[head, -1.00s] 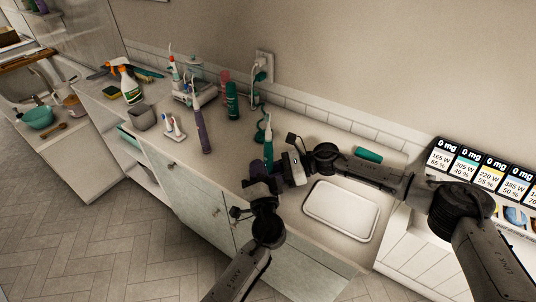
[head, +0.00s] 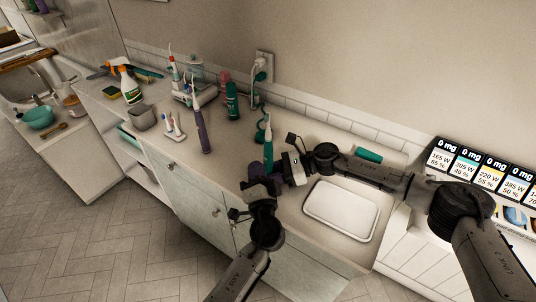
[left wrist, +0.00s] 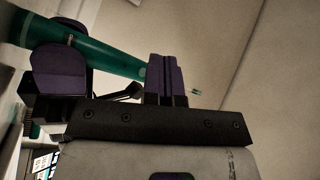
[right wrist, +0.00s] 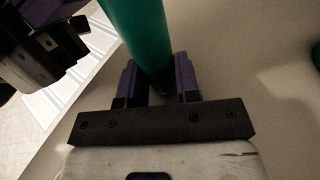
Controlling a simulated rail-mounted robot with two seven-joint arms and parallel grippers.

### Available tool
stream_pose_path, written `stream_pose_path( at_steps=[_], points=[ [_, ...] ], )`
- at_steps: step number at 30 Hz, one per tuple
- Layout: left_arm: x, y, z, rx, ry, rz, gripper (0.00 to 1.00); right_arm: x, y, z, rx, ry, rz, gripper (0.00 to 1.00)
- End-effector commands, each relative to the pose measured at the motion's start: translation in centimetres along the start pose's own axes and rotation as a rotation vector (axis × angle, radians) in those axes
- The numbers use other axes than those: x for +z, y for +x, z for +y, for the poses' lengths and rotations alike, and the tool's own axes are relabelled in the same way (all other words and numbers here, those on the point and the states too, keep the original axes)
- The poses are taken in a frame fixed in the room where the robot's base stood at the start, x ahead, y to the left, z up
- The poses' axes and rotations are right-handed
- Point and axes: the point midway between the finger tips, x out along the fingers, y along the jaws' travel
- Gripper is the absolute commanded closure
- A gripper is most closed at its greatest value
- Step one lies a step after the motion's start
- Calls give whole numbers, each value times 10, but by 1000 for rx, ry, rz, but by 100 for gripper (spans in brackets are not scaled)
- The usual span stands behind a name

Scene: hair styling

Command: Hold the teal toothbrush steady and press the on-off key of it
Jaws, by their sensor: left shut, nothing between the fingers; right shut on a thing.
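The teal toothbrush (head: 268,152) stands upright over the counter, its thin head pointing up in the head view. My right gripper (right wrist: 158,82) is shut around the lower part of its teal handle (right wrist: 138,35). My left gripper (head: 258,180) is beside the toothbrush on the near side. In the left wrist view its purple fingers (left wrist: 167,78) are together and empty, close in front of the teal handle (left wrist: 110,52). I cannot tell whether they touch it. The on-off key is not clearly made out. A purple finger of my right gripper shows over the handle there.
A white tray (head: 340,212) lies on the counter at the right, with a teal item (head: 368,155) behind it. A purple toothbrush (head: 201,125), a teal can (head: 232,102) and a grey cup (head: 143,117) stand to the left. The wall runs behind.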

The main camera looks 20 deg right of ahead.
Motion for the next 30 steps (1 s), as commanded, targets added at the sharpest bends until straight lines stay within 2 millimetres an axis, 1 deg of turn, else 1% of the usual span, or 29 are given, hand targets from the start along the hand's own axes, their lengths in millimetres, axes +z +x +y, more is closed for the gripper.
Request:
stream_pose_path(
  at_steps=[14,30],
  points=[
    [4,-6,-4,-1,-1,0,100,0,0,0,0,0,0,83],
    [29,-39,-29,0,-1,0,100,0,0,0,0,0,0,83]
  ],
)
